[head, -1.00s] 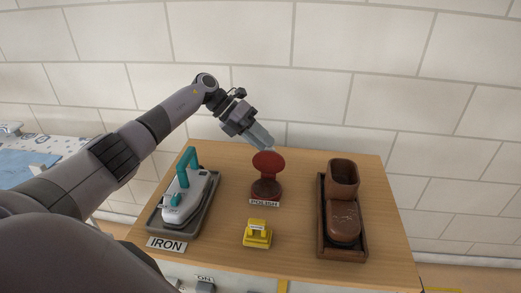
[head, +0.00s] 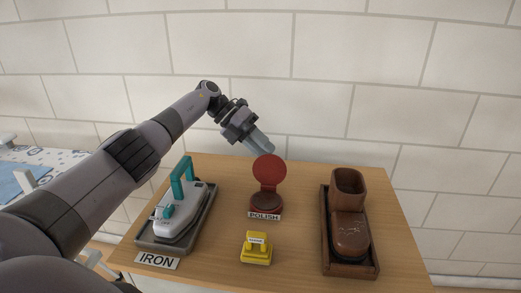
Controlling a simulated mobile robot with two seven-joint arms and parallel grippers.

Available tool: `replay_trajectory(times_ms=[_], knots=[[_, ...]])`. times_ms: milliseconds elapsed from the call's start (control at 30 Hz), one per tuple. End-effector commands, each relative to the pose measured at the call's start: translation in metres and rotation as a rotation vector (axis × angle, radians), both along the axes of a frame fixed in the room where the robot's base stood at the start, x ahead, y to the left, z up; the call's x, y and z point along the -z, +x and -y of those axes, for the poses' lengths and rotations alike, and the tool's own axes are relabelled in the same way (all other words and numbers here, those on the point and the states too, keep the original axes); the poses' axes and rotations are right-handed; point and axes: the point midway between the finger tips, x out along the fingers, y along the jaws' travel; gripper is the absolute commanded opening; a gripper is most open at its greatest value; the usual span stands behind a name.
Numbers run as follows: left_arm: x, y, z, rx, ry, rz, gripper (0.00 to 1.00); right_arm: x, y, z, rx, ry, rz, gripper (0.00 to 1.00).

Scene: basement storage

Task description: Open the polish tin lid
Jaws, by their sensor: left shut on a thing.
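The polish tin (head: 266,203) stands on the wooden table behind a "POLISH" label. Its round red lid (head: 270,170) is raised, standing nearly upright at the back of the tin, and the dark brown inside shows. My left gripper (head: 266,150) is at the lid's top edge, reaching down from the upper left. Its fingers look close together, shut on the lid's upper rim; the exact contact is small and partly hidden. My right gripper is not in view.
An iron (head: 181,208) with a teal handle rests on a grey tray at left. A small yellow block (head: 256,249) stands in front of the tin. A brown boot (head: 349,226) sits in a wooden tray at right. A tiled wall is behind the table.

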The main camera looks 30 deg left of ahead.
Motion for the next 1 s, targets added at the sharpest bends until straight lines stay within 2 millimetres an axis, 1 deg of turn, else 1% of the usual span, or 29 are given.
replay_trajectory(times_ms=[33,367,400,467,800,867,1000], knots=[[0.016,-0.003,0.006,0.017,0.015,-0.028,0.00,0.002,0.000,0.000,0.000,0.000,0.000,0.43],[0.016,-0.004,0.006,0.021,0.015,-0.029,0.00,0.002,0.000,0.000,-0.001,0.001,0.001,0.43],[0.015,-0.004,0.006,0.021,0.015,-0.029,0.37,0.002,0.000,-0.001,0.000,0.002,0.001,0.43],[0.015,-0.004,0.006,0.021,0.015,-0.029,0.56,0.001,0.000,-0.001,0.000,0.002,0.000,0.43],[0.008,-0.003,0.002,0.012,0.010,-0.019,0.56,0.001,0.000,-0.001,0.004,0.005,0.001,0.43],[0.005,-0.003,-0.001,0.011,0.009,-0.019,0.56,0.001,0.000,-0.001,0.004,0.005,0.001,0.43],[-0.009,-0.007,-0.017,0.010,0.009,-0.017,0.56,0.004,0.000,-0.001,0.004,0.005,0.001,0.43]])
